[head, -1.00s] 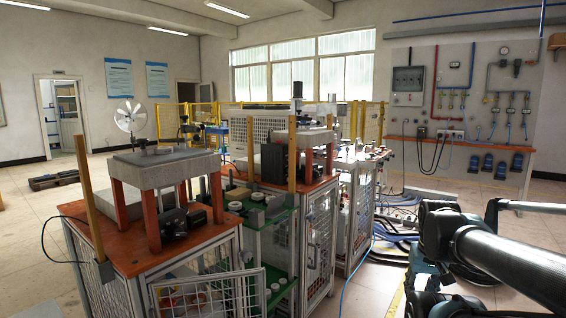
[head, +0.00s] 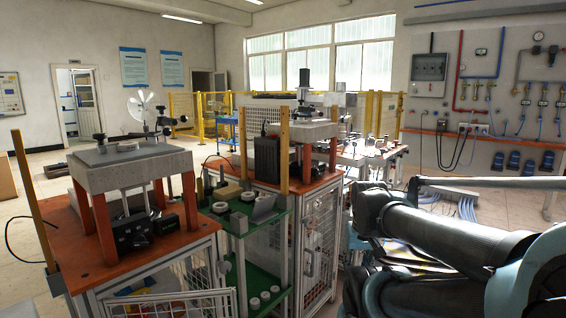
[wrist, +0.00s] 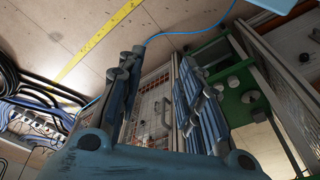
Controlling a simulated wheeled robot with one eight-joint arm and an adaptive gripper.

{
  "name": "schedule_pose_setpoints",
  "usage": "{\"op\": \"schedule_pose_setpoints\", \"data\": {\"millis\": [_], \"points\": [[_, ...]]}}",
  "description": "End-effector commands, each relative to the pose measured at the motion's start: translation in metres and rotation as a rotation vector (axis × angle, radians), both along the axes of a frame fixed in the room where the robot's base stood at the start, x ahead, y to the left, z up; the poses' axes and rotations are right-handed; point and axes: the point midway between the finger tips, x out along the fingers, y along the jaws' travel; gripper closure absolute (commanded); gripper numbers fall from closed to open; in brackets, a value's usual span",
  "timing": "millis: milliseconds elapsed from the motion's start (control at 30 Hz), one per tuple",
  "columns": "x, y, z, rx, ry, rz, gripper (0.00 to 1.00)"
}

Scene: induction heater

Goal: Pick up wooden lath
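Upright wooden laths stand on the workstations in the head view. One lath (head: 33,200) leans slightly at the left edge of the near orange-topped bench, its foot in a grey holder. Another lath (head: 284,150) stands upright at the front of the middle bench, with a further lath (head: 243,148) behind it to the left. I cannot tell which one the task means. My gripper (wrist: 160,65) is open and empty in the wrist view, its two fingers apart above the floor and a wire-mesh cage. No lath shows clearly between them.
The near bench (head: 110,265) and middle bench (head: 290,187) have mesh cages below. A green shelf (head: 245,228) with white round parts lies between them. Blue cables (head: 462,207) lie on the floor at right, before the wall panel (head: 475,90).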

Motion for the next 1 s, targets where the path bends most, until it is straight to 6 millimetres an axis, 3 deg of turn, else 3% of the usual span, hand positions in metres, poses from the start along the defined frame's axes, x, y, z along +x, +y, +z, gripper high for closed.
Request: {"op": "schedule_pose_setpoints", "data": {"millis": [33,100,267,367,700,1000], "points": [[0.0,0.0,0.0,0.0,0.0,0.0,0.62],[-0.005,0.0,0.005,0.0,-0.008,-0.001,0.52],[0.009,0.004,0.037,0.009,-0.004,-0.024,0.52],[0.031,0.013,0.077,0.018,0.006,-0.056,0.52],[0.122,0.048,0.238,0.052,0.055,-0.212,0.52],[0.195,0.093,0.36,0.071,0.096,-0.353,0.52]]}}
